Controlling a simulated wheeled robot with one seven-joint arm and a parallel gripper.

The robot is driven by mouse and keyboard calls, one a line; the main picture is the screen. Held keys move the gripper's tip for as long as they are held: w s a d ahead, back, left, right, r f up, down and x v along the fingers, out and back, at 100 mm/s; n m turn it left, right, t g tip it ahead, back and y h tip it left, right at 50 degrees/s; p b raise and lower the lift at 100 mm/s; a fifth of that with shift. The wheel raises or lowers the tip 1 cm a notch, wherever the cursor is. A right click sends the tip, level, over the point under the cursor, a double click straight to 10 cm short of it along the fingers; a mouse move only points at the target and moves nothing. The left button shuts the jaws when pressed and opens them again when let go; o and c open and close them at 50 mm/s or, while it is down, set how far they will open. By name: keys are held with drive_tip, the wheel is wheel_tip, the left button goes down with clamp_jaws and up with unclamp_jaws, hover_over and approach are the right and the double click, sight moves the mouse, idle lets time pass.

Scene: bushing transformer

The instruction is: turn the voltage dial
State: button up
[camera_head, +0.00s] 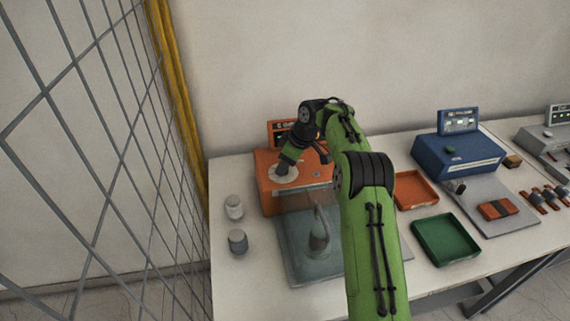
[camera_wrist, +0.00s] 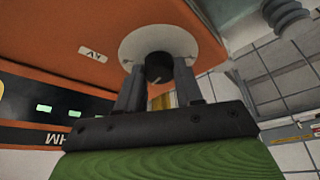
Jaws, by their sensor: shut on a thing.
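The voltage dial is a black knob (camera_wrist: 158,68) on a round white plate (camera_wrist: 158,42), set in the face of an orange box (camera_wrist: 65,38) in the wrist view. My gripper (camera_wrist: 158,82) has its two grey fingers on either side of the knob, shut on it. In the head view the orange box (camera_head: 265,192) stands at the back left of the table, and the white plate (camera_head: 283,173) shows on its top. My gripper (camera_head: 287,168) reaches down to that plate; the knob and fingertips are hidden there.
A clear enclosure with a grey bushing (camera_head: 319,232) stands in front of the orange box. Two grey cylinders (camera_head: 234,207) (camera_head: 238,241) are to its left. An orange tray (camera_head: 415,192), a green tray (camera_head: 445,239) and a blue device (camera_head: 457,155) lie to the right. A wire fence (camera_head: 100,150) borders the left.

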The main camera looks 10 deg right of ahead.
drive_tip(key=shift+b, duration=0.3)
drive_tip(key=shift+a+m+t+h+b, duration=0.1)
drive_tip(key=shift+m+t+h+b, duration=0.25)
drive_tip(key=shift+m+b, duration=0.6)
drive_tip(key=m+b, duration=0.1)
drive_tip(key=m, duration=0.2)
drive_tip(key=shift+s+t+h, duration=0.1)
drive_tip(key=shift+t+h, duration=0.25)
drive_tip(key=m+h, duration=0.1)
drive_tip(key=m, duration=0.1)
drive_tip(key=shift+a+r+m, duration=0.1)
drive_tip(key=shift+a+m, duration=0.05)
drive_tip(key=shift+m, duration=0.2)
drive_tip(key=shift+m+t+h+p, duration=0.3)
drive_tip(key=shift+m+h, duration=0.3)
drive_tip(key=shift+m, duration=0.9)
drive_tip(key=o, duration=1)
